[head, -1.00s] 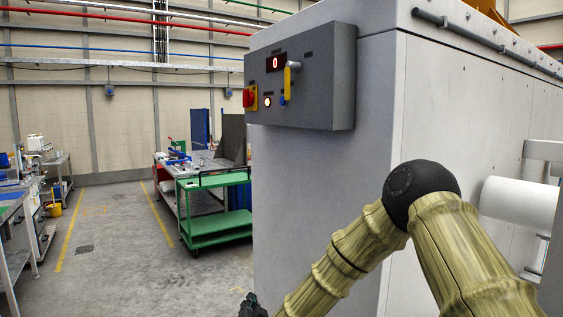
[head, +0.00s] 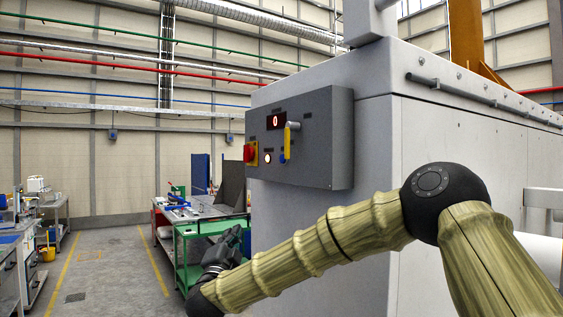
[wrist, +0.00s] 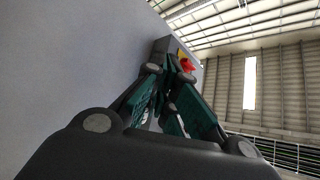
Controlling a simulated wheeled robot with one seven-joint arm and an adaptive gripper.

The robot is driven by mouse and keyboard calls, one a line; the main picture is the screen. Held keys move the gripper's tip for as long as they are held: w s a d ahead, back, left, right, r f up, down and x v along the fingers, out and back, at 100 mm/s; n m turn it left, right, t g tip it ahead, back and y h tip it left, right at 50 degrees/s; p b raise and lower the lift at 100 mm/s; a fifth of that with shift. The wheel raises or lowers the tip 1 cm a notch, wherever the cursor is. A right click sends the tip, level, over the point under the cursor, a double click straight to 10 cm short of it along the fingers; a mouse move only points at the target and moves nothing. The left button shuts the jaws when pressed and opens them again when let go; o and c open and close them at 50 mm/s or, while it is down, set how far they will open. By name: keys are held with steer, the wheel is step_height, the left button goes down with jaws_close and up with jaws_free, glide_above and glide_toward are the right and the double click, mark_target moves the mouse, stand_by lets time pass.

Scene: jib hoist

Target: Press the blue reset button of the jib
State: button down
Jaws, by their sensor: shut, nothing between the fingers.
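The grey control box (head: 322,138) is mounted on the corner of the big light grey housing. The blue reset button (head: 282,158) sits low on its face, partly behind a yellow lever (head: 288,138). A lit white button (head: 267,158) is left of it, then a red knob (head: 250,153) on a yellow plate. My gripper (head: 236,236) is shut and empty, below the box and pointing upward. In the wrist view my gripper (wrist: 172,68) points toward the underside of the box (wrist: 163,47); the red knob (wrist: 187,64) shows beyond the fingers. The blue button is hidden there.
The housing wall (head: 370,220) stands close beside my arm. A green cart (head: 186,255) and a workbench stand behind my gripper. Open floor (head: 118,265) lies to the left. The display (head: 276,121) on the box reads 0.

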mark_target(282, 159)
steer(key=s+r+m+h, duration=0.1)
steer(key=r+m+h, duration=0.2)
steer(key=r, duration=0.7)
steer(key=s+d+r+m+h+p, duration=0.1)
steer(key=r+m+h, duration=0.3)
steer(key=r, duration=0.6)
steer(key=shift+s+d+m, duration=0.25)
steer(key=shift+s+m, duration=0.15)
steer(key=shift+s, duration=0.4)
steer(key=shift+d, duration=0.1)
steer(key=w+d+p, duration=0.2)
steer(key=w+d, duration=0.2)
steer(key=d, duration=0.3)
steer(key=shift+w+d, duration=0.25)
steer(key=shift+w+d, duration=0.1)
steer(key=shift+d, duration=0.1)
